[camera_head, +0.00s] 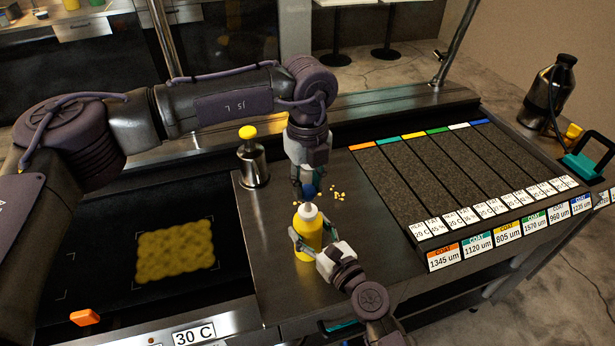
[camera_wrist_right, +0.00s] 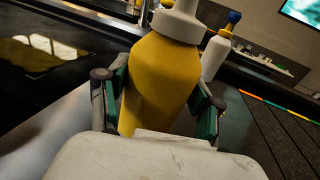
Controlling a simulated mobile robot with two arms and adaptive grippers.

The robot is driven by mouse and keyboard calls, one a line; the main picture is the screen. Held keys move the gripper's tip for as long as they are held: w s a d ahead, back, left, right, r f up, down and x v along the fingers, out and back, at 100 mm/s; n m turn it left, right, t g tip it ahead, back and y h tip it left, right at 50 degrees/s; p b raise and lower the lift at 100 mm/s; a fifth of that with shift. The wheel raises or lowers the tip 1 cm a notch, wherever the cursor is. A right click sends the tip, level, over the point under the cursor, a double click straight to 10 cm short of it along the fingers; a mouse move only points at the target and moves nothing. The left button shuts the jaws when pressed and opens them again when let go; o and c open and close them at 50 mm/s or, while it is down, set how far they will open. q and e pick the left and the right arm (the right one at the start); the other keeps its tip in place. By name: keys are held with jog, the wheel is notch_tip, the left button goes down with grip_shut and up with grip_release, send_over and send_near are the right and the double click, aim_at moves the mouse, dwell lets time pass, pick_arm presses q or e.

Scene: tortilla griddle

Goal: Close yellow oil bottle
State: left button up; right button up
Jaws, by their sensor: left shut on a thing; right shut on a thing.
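The yellow oil bottle (camera_head: 309,229) stands on the steel counter, with a white shoulder and neck. My right gripper (camera_head: 308,240) is shut around its body from the front. In the right wrist view, the bottle (camera_wrist_right: 160,85) fills the space between the fingers, slightly tilted, its top cut off by the frame. My left gripper (camera_head: 309,184) points down just above the bottle, shut on a small dark blue cap (camera_head: 309,190).
A steel dispenser with a yellow top (camera_head: 252,158) stands to the left. A griddle holds a yellow patch (camera_head: 175,251). Small crumbs (camera_head: 338,195) lie near the bottle. Dark labelled strips (camera_head: 450,175) are at right.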

pick_arm(q)
jog(key=shift+f, duration=0.85)
dwell(0.4)
jog(key=o, duration=0.8)
notch_tip(320, 180, up, 12)
pick_arm(e)
jog(key=o, duration=1.8)
jog(key=shift+c, duration=0.2)
